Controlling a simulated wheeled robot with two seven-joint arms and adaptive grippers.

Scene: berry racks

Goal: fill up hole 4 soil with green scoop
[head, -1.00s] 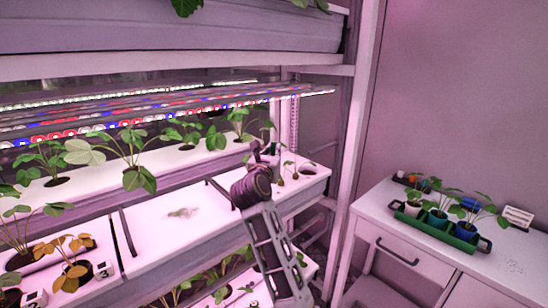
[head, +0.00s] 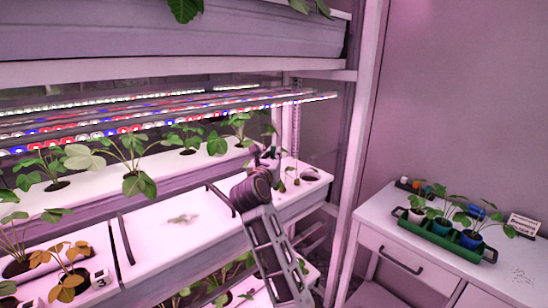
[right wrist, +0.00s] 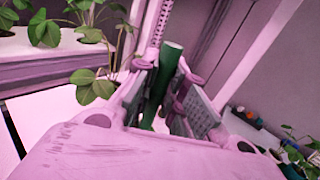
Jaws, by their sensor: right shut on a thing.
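My right gripper (head: 268,158) is raised in front of the white planting shelf, near its right end. In the right wrist view its fingers (right wrist: 165,95) are closed around the green scoop's upright handle (right wrist: 170,62). The scoop's bowl is hidden, so I cannot tell whether it holds soil. A round hole (head: 311,175) shows in the shelf top just right of the gripper. I cannot read a number 4 there; a label 3 (head: 101,278) stands at the lower left. My left gripper is not in view.
Strawberry plants (head: 130,165) stand along the rack, with LED bars (head: 120,125) above. A rack post (head: 355,150) rises right of the gripper. A white cabinet (head: 400,240) at right carries a green tray (head: 440,238) of potted plants. The middle shelf panel is mostly clear.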

